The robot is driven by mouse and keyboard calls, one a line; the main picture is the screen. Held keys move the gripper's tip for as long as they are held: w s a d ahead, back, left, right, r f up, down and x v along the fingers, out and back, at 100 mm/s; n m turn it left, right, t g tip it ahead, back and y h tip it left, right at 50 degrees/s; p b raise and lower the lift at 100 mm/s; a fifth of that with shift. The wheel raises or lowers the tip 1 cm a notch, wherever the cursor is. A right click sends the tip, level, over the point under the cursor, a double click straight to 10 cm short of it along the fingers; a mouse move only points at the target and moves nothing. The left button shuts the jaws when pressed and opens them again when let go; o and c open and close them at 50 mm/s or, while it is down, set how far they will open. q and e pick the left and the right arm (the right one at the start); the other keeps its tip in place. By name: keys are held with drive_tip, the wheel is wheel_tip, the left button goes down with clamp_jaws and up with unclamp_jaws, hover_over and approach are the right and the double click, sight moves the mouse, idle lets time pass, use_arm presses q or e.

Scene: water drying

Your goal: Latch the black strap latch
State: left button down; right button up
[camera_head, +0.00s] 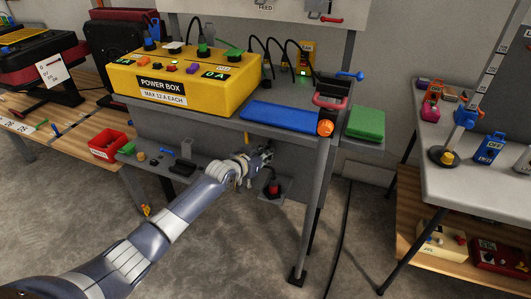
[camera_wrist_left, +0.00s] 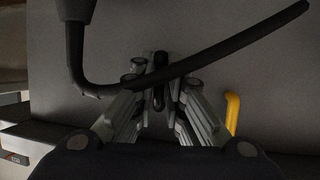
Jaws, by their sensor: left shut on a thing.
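My left gripper (camera_head: 265,156) reaches under the grey workbench shelf, near its right part. In the left wrist view, its fingers (camera_wrist_left: 158,80) are closed around a narrow black part. A long curved black strap or cable (camera_wrist_left: 215,62) crosses the view at the fingers, with a thicker black end at the upper left. I cannot tell whether the gripped part belongs to this curved piece or is the strap latch itself. The latch is too small or hidden in the head view. My right gripper is in neither view.
A yellow power box (camera_head: 190,80) stands on the bench top (camera_head: 180,123) above my arm. A dark base with a red part (camera_head: 273,189) is just below the gripper. A yellow handle (camera_wrist_left: 232,112) is close on the right in the wrist view. A bench leg (camera_head: 316,210) stands to the right.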

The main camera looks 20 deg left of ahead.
use_arm(q)
drive_tip(key=shift+f, duration=0.15)
idle(0.3)
drive_tip(key=c, duration=1.9)
unclamp_jaws()
drive_tip(key=shift+c, duration=0.2)
drive_tip(key=shift+s, duration=0.15)
drive_tip(key=v, duration=1.2)
